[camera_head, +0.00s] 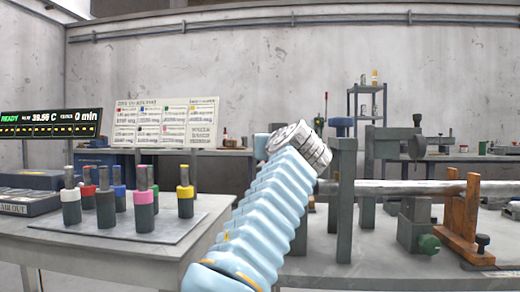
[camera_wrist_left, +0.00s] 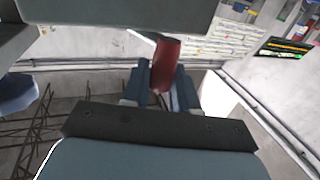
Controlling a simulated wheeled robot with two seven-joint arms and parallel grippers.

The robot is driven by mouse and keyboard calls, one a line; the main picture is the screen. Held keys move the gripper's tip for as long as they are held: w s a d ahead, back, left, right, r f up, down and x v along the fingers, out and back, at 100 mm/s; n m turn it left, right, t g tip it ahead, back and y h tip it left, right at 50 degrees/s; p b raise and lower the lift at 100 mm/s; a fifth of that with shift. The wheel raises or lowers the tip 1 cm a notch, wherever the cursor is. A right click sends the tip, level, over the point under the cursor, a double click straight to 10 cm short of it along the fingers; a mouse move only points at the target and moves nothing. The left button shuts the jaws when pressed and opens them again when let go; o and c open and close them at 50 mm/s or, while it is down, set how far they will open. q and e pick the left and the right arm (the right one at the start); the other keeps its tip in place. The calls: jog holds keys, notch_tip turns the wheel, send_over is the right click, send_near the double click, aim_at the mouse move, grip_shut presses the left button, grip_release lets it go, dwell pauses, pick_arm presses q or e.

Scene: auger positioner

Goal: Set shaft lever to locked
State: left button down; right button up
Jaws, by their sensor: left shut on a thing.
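In the left wrist view, a red handle (camera_wrist_left: 167,62), which looks like the shaft lever, stands between the two blue-grey fingers of my left gripper (camera_wrist_left: 161,90). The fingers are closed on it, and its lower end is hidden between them. In the head view, my left arm in its light blue sleeve reaches up to the machine, and its wrist covers the gripper and most of the lever. A thin reddish upright piece (camera_head: 326,106) shows just above the wrist. The grey shaft (camera_head: 410,187) runs level to the right. My right gripper is not in view.
Orange-brown supports (camera_head: 462,220) and a clamp with a green knob (camera_head: 429,244) stand along the shaft. A grey post (camera_head: 344,190) rises close right of my wrist. On the left, a table (camera_head: 100,250) carries several colour-banded cylinders. A display reads READY.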

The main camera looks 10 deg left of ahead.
pick_arm(q)
jog(key=shift+s+d+r+n+g+y+p, duration=0.1)
jog(key=shift+d+n+g+y+p, duration=0.4)
jog(key=shift+n+g+y+p, duration=0.55)
jog(key=shift+s+d+f+n+g+y+p, duration=0.1)
jog(key=shift+d+n+g+y+p, duration=0.6)
jog(key=shift+y+p, duration=0.65)
jog(key=shift+d+r+n+g+y+p, duration=0.1)
jog(key=shift+d+n+g+y+p, duration=0.25)
jog(key=shift+n+g+y+p, duration=0.85)
jog(key=shift+m+t+h, duration=0.25)
jog(key=shift+t+h, duration=0.05)
jog(key=shift+t, duration=0.15)
jog(key=c, duration=1)
grip_release()
jog(key=v, duration=1.3)
jog(key=shift+s+d, duration=0.2)
jog(key=shift+d, duration=0.15)
